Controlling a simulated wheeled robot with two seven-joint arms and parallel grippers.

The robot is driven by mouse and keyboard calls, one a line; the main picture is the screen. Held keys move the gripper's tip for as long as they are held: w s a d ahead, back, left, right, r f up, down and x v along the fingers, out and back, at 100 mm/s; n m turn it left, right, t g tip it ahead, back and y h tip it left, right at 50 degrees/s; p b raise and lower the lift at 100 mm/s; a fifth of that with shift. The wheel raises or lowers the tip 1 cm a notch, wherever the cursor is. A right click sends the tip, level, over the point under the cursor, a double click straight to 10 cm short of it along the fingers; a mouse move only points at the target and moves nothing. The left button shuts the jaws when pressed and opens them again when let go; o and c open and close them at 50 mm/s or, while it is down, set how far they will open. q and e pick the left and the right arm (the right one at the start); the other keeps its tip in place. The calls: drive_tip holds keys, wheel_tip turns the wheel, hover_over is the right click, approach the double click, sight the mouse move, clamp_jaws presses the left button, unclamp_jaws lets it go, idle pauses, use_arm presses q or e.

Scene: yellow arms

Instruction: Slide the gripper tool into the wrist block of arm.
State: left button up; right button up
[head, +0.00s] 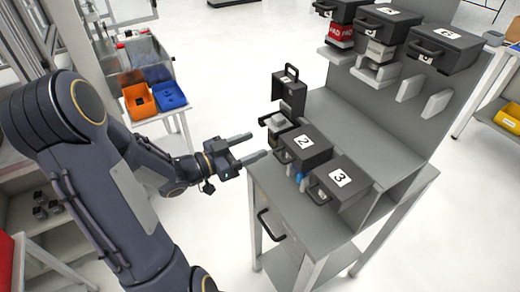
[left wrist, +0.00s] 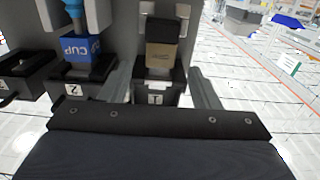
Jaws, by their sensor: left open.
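My left gripper (head: 258,144) is open and empty, its two fingers pointing right toward the bench edge. In the left wrist view the fingers (left wrist: 160,88) appear either side of the black holder marked 1 (left wrist: 172,96), apart from it as far as I can tell. A brown block (left wrist: 162,56) stands in that holder. I cannot tell which item is the gripper tool or the wrist block. My right gripper is not in view.
Black boxes marked 2 (head: 304,145) and 3 (head: 341,180) stand on the grey bench (head: 290,205). Several black boxes (head: 445,48) hang on the back panel. Orange (head: 139,101) and blue (head: 170,95) bins sit on a side table.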

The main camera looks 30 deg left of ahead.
use_arm(q)
drive_tip(key=x, duration=0.8)
drive_tip(key=shift+w+d+b, duration=0.2)
drive_tip(key=shift+w+b, duration=0.1)
drive_tip(key=shift+w, duration=0.05)
clamp_jaws()
drive_tip(key=shift+r, duration=0.15)
drive_tip(key=shift+r, duration=0.1)
drive_tip(key=shift+r, duration=0.25)
idle(0.9)
drive_tip(key=shift+s+a, duration=0.25)
drive_tip(key=shift+s, duration=0.05)
